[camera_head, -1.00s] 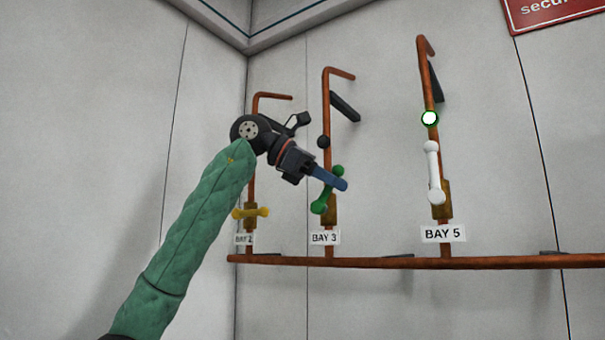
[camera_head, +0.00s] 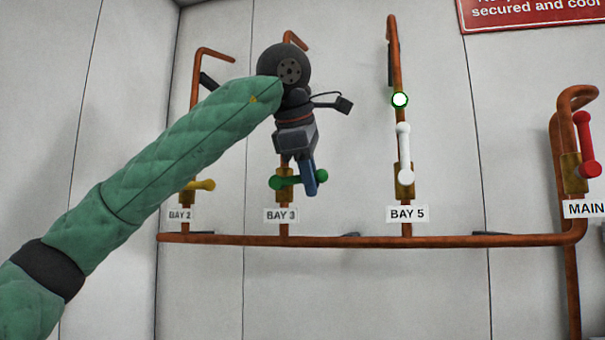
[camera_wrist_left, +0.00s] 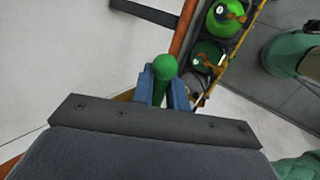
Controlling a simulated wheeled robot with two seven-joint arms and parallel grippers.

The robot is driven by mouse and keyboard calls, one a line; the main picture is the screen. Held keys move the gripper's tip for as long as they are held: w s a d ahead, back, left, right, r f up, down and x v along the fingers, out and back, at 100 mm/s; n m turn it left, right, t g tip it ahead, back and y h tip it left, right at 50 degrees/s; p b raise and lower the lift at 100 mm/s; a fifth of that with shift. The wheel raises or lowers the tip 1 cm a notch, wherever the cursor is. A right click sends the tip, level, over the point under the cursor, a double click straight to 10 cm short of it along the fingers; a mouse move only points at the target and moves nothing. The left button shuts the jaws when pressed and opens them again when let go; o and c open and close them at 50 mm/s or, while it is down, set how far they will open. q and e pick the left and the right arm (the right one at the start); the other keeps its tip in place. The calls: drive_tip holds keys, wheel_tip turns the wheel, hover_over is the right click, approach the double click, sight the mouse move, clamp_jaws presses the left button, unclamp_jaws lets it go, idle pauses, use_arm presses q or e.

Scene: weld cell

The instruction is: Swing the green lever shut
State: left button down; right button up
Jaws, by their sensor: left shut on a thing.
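The green lever (camera_head: 284,182) is on the BAY 3 copper pipe and lies nearly level across it, with its outer knob to the right. My left gripper (camera_head: 309,185) points down at the lever, its blue fingers around the lever's right part just short of the knob. In the left wrist view, the green lever (camera_wrist_left: 164,72) stands between the two blue fingers of my left gripper (camera_wrist_left: 163,90), which is shut on it. The gripper hides part of the lever and of the pipe. My right gripper is not in view.
A yellow lever (camera_head: 201,185) on BAY 2 lies level, partly behind my arm. A red lever (camera_head: 586,145) on MAIN stands upright. A copper manifold pipe (camera_head: 350,241) runs below.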

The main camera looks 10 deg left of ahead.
use_arm(q)
drive_tip(key=shift+f+y, duration=0.2)
drive_tip(key=shift+y, duration=0.2)
drive_tip(key=shift+f, duration=0.15)
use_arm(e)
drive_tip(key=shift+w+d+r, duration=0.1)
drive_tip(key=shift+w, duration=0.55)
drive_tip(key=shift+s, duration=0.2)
use_arm(q)
drive_tip(key=c, duration=1.7)
unclamp_jaws()
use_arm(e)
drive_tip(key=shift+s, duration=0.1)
use_arm(q)
drive_tip(key=shift+d, duration=0.1)
